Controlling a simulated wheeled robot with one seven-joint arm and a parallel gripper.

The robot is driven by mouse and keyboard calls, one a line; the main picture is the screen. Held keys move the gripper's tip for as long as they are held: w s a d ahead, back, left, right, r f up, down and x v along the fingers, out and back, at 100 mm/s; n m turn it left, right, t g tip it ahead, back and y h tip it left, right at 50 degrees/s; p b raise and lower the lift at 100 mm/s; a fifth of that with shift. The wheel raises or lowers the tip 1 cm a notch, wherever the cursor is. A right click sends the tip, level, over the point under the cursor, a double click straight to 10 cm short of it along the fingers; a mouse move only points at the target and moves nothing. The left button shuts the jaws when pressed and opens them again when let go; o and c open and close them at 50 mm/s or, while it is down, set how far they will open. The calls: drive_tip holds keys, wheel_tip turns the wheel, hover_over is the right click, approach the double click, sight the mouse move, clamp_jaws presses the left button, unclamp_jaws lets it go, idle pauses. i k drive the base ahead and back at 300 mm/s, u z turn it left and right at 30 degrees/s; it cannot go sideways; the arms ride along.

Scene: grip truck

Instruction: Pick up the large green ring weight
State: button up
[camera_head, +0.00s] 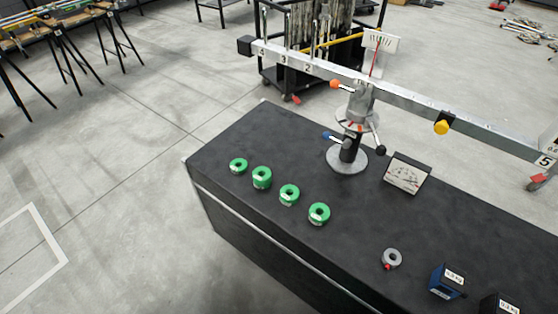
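Several green ring weights stand in a slanting row on the black-topped bench (240,200). The far-left green ring (238,166) looks smallest and flattest. The second ring (262,178), third ring (289,195) and the nearest ring (319,214) look taller, each with a dark center hole and a pale label on its side. The nearest one appears largest, but they are close in size and I cannot tell surely. My gripper is not in view.
A balance scale (347,160) stands behind the rings, its long beam (400,94) overhead. A dial meter (407,174), a grey ring (392,258) and a blue block (447,281) sit to the right. The bench top around the rings is clear.

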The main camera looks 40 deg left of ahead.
sight(262, 178)
drive_tip(key=u, duration=1.65)
